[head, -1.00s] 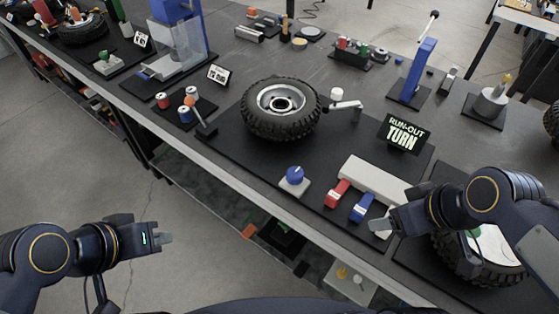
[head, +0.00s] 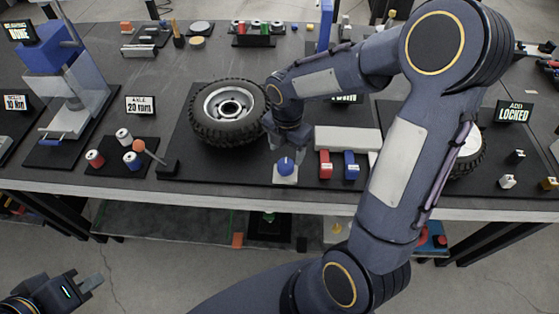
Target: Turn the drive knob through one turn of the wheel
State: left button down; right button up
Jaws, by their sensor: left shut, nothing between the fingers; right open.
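The blue drive knob (head: 286,165) sits on a small white base near the bench's front edge. The wheel (head: 207,127), a black knobbly tyre with a silver rim, lies flat on a dark mat behind and left of the knob. My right gripper (head: 285,146) is open and points down just above the knob; I cannot tell whether its fingers touch it. My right arm covers the run-out sign and part of the mat. My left gripper (head: 91,283) is shut and empty, low at the left, in front of the bench.
Red (head: 325,165) and blue (head: 351,166) rocker-like blocks stand before a pale box (head: 346,139), right of the knob. A stand with an orange ball tip (head: 138,145) and several spools are to the left. A second wheel (head: 470,150) is partly hidden behind my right arm.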

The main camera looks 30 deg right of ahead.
aim_at(286, 163)
notch_tip(286, 163, down, 6)
jog(key=shift+r, duration=0.15)
jog(key=c, duration=1)
